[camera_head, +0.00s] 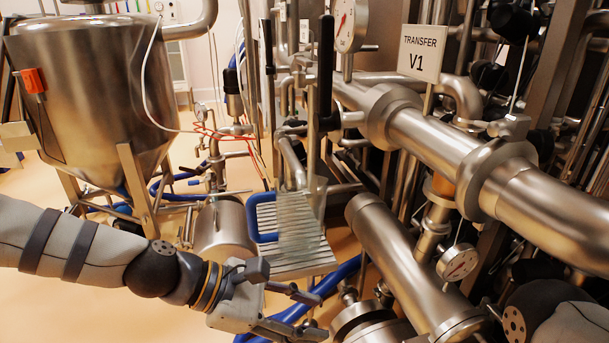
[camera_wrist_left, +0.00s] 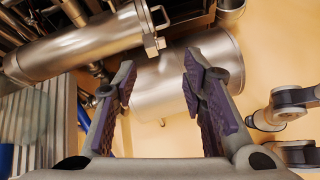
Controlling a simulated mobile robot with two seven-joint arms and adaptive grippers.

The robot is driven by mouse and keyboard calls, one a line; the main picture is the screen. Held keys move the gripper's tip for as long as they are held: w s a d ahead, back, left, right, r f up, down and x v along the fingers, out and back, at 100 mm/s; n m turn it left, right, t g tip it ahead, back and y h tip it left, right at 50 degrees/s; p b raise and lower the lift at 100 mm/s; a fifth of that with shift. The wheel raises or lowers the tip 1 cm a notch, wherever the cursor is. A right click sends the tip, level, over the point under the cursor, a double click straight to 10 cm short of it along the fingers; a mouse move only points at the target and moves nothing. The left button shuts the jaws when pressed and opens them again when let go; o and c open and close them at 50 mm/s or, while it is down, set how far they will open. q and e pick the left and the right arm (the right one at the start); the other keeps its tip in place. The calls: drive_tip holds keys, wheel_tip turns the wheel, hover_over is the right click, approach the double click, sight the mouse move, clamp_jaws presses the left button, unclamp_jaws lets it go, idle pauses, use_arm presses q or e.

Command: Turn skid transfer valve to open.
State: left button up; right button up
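A white sign reading TRANSFER V1 (camera_head: 418,53) stands among the steel pipes in the head view. A valve handle cannot be clearly told apart near it; an orange-brown section (camera_head: 442,187) of vertical pipe shows below the sign. My left gripper (camera_head: 308,314) is open and empty at the lower middle, well below and left of the sign. In the left wrist view its two purple-padded fingers (camera_wrist_left: 160,80) stand wide apart, with a steel cylinder (camera_wrist_left: 165,88) behind the gap. Part of my right arm shows at the lower right of the head view; its gripper is not visible.
A thick steel pipe (camera_head: 410,262) slants down right of my left gripper. A ribbed metal step (camera_head: 300,262) and a blue loop handle (camera_head: 263,236) lie above it. A steel hopper (camera_head: 95,85) stands at the left. Gauges (camera_head: 458,262) and blue hoses crowd the area.

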use_arm(q)
drive_tip(key=w+a+r+n+t+h, duration=0.2)
drive_tip(key=w+r, duration=0.4)
drive_tip(key=r, duration=0.6)
drive_tip(key=n+t+h, duration=0.1)
drive_tip(key=n+h, duration=0.1)
drive_tip(key=h, duration=0.2)
approach(318, 47)
drive_tip(key=x, duration=1.1)
clamp_jaws()
